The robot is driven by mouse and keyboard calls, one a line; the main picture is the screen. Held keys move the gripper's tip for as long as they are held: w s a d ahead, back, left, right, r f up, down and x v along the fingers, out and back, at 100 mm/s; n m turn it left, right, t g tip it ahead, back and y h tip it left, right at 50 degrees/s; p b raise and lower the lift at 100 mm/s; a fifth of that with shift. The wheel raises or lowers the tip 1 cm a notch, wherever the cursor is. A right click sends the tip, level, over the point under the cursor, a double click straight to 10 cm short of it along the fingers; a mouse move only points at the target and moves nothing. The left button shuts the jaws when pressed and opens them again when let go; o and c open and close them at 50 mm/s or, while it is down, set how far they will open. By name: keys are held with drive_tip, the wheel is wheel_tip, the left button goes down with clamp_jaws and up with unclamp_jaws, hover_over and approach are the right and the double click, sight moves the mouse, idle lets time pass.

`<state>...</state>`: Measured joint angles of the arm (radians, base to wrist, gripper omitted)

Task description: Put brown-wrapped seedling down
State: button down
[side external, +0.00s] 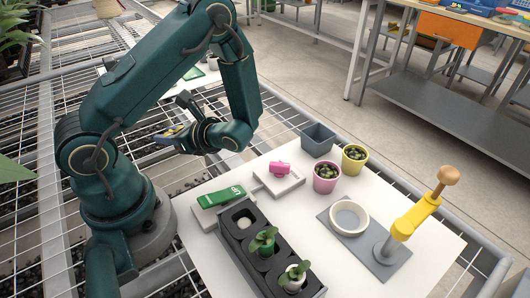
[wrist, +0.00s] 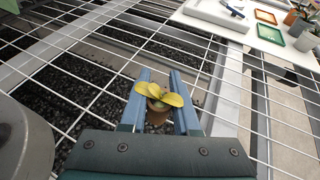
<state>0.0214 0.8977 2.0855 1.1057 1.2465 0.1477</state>
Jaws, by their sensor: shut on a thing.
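The brown-wrapped seedling shows in the wrist view, with yellow leaves above a brown wrap (wrist: 157,117). My gripper (wrist: 160,90) is shut on it, one blue finger on each side. In the side external view my gripper (side external: 176,124) is raised left of the white table, over the wire mesh bench. Yellow leaves (side external: 173,131) show there; the wrap is hard to make out. A dark tray (side external: 238,254) with round holes stands on the table. It holds a green-wrapped seedling (side external: 263,242) and a white-wrapped seedling (side external: 294,277). Its far hole looks free of leaves.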

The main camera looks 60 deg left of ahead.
sight(174, 152)
drive_tip(key=shift+f, duration=1.4)
drive_tip(key=shift+f, duration=0.1)
drive_tip(key=c, duration=0.6)
unclamp_jaws()
drive_tip(key=shift+c, duration=0.2)
